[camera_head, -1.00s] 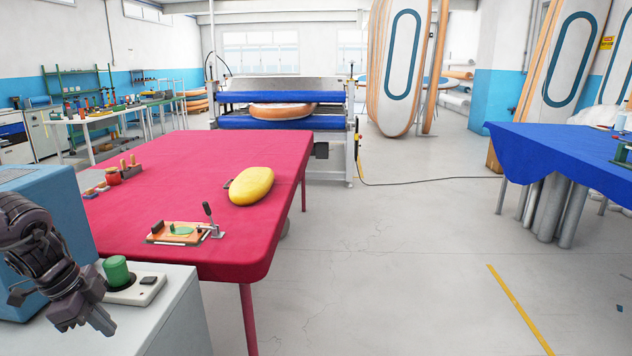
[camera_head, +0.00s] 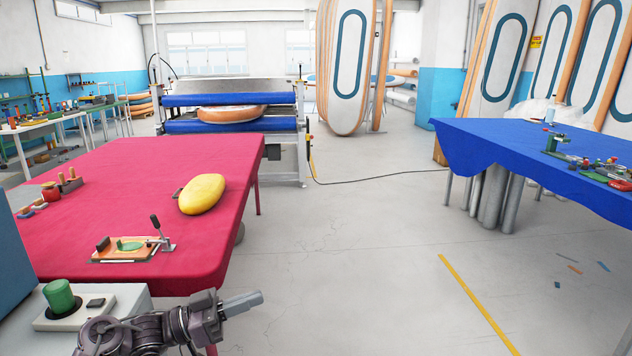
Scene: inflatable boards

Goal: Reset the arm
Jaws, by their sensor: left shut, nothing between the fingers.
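My left gripper (camera_head: 242,302) shows at the bottom of the head view, with its arm coming in from the lower left. It points to the right, its fingers are together, and nothing is between them. It is in front of the near corner of the red-covered table (camera_head: 150,170), apart from the things on that table. My right gripper is not in view.
A yellow oval object (camera_head: 203,194) and a clamp fixture (camera_head: 130,247) are on the red table. A control box with a green knob (camera_head: 60,297) stands at the lower left. A blue-covered table (camera_head: 480,150) is at the right.

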